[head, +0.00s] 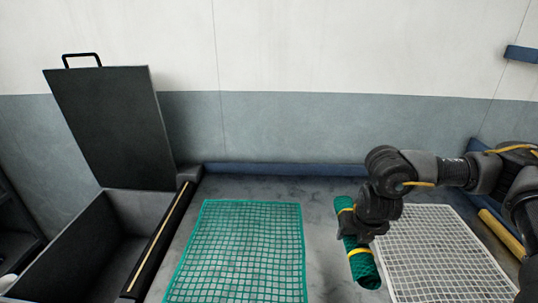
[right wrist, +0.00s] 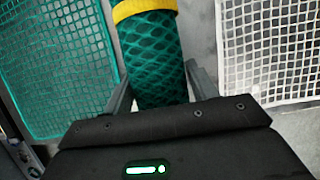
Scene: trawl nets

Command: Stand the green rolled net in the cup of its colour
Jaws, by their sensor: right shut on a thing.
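The green rolled net (head: 362,263) has yellow bands and is held between the flat green net and the flat white net. My right gripper (head: 367,227) is shut around the roll; in the right wrist view the green roll (right wrist: 155,62) passes between the two fingers of my right gripper (right wrist: 158,88). In the head view the roll slants, its lower end toward the front, and the gripper hides its middle. I cannot tell whether it touches the table. No cup is visible in either view. My left gripper is not in view.
A flat green net (head: 243,250) lies on the grey table, with a flat white net (head: 440,255) to its right. An open dark box (head: 75,235) with its lid (head: 112,125) raised stands at left. A yellow bar (head: 502,234) is at right. A blue ledge (head: 270,169) runs along the back.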

